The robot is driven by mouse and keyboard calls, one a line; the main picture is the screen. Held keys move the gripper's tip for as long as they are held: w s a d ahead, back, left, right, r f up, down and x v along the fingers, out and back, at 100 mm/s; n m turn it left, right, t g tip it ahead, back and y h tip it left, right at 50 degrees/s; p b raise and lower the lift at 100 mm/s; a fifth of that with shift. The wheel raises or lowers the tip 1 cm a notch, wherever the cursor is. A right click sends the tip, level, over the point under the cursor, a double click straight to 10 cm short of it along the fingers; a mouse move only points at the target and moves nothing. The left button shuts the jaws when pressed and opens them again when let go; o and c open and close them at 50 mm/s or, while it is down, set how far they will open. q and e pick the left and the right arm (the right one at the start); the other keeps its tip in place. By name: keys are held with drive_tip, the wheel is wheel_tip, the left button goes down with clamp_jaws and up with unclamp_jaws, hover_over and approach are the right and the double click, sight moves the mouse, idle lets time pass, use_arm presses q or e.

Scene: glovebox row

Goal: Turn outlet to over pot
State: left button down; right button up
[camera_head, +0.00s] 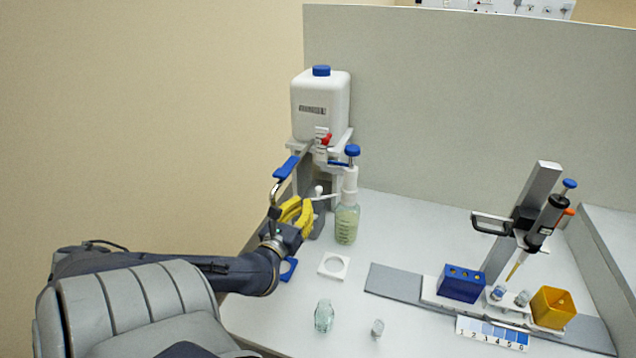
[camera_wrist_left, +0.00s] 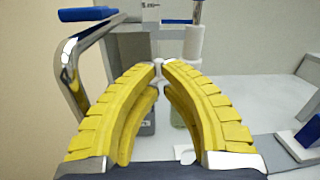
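A pump dispenser with a blue cap and white body (camera_head: 350,180) stands on a bottle of pale green liquid (camera_head: 346,225). Its thin white outlet (camera_head: 328,197) points left toward my left gripper (camera_head: 308,203). In the left wrist view the yellow fingers (camera_wrist_left: 160,66) curve together, tips nearly meeting on a small white piece that looks like the outlet's end; the fingers partly hide it. Which item is the pot is unclear: a small clear glass jar (camera_head: 324,316) stands at the front, and a smaller vial (camera_head: 377,329) is to its right. My right gripper is not in view.
A white tank (camera_head: 320,105) with a red tap stands behind. A chrome tube with a blue lever (camera_head: 286,167) is close beside my gripper. A white square holder (camera_head: 333,266) lies in front. A pipette stand (camera_head: 525,215), blue block (camera_head: 461,283) and yellow box (camera_head: 552,307) are right.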

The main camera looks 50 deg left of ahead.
use_arm(q)
drive_tip(key=w+d+f+n+g+y, duration=0.1)
drive_tip(key=w+d+n+g+y, duration=0.1)
drive_tip(key=d+n+g+y, duration=0.3)
drive_tip(key=w+d+f+n+g+y, duration=0.2)
drive_tip(key=w+d+n+g+y, duration=0.15)
drive_tip(key=d+g, duration=0.35)
drive_tip(key=r+x, duration=0.2)
drive_tip(key=x, duration=1.1)
drive_tip(key=shift+s+a+f+y, duration=0.25)
drive_tip(key=shift+a+f+y, duration=0.15)
drive_tip(key=shift+a, duration=0.25)
drive_tip(key=shift+w, duration=0.1)
